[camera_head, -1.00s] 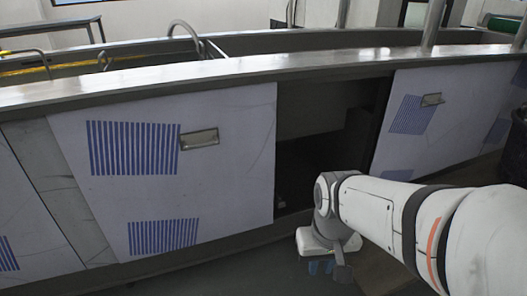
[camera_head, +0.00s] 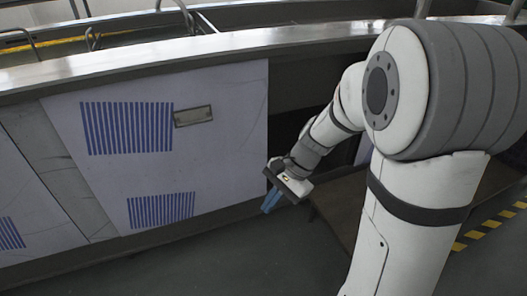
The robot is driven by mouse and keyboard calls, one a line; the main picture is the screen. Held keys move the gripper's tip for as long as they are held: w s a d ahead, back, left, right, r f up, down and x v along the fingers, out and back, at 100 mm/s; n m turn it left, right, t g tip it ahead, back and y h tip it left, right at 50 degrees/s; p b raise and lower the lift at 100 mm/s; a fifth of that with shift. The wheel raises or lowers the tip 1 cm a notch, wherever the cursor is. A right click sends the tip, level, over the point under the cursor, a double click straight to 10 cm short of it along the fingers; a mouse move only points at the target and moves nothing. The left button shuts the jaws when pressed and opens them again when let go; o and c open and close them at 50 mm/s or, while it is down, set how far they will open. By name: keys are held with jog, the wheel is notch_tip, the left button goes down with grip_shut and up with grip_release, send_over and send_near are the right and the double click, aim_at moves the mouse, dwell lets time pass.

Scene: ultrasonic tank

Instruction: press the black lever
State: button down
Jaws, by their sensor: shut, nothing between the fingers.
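My gripper (camera_head: 270,202) reaches into the space in front of the dark open bay (camera_head: 288,118) in the tank's front. Its blue fingers are together and empty, pointing down and slightly left, near the lower right corner of the white panel. I cannot make out the black lever; the bay is very dark, and my arm covers much of it. I cannot tell whether the fingers touch anything.
The long metal tank (camera_head: 170,62) runs across the view. A white panel (camera_head: 215,165) with blue stripes and a recessed handle (camera_head: 193,116) closes its front left of the bay. Yellow-black floor tape (camera_head: 490,224) lies at the right. The floor at lower left is clear.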

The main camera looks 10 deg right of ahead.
jog(key=w+a+f+m+t+y+p, duration=0.1)
jog(key=w+f+m+t+y+p, duration=0.25)
jog(key=w+m, duration=0.55)
jog(key=w+f+m+t+y+p, duration=0.2)
jog(key=w+f+m+y, duration=0.2)
jog(key=w+m, duration=0.55)
jog(key=w+d+f+m+t+h+p, duration=0.1)
jog(key=w+d+f+m+t+h, duration=0.1)
jog(key=w+d+f+m+t, duration=0.3)
jog(key=w+d+f+m+t+h+p, duration=0.2)
jog(key=w+d+f+m+t, duration=0.3)
jog(key=f+m, duration=0.5)
jog(key=shift+w+d+f, duration=0.3)
jog(key=shift+d+f, duration=0.35)
jog(key=shift+f, duration=0.2)
jog(key=shift+w, duration=0.1)
jog(key=b+x, duration=0.2)
jog(key=x, duration=0.8)
jog(key=shift+b, duration=0.4)
